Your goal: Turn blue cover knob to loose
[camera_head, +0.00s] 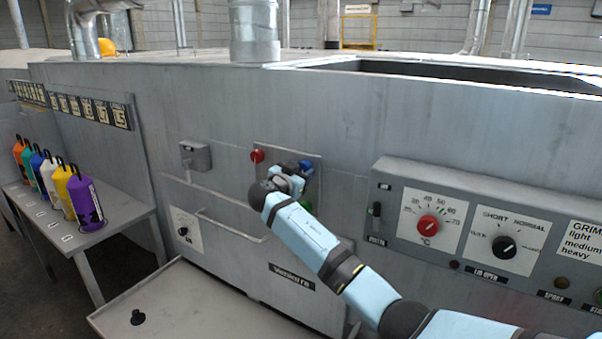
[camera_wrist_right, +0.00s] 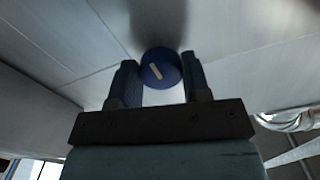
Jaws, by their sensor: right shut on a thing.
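The blue cover knob (camera_wrist_right: 160,72) is round with a pale bar mark on its face, tilted in the right wrist view. It sits between the two fingers of my right gripper (camera_wrist_right: 158,80), which is shut on it. In the head view the blue knob (camera_head: 307,166) shows only in part, on a grey panel, behind my right gripper (camera_head: 296,172). My left gripper is in neither view.
A red knob (camera_head: 257,156) sits on the same panel, left of my gripper. A green part (camera_head: 306,204) shows just below it. A control panel with a red dial (camera_head: 428,225) and a black dial (camera_head: 503,247) is at the right. Colored bottles (camera_head: 84,203) stand on a side table.

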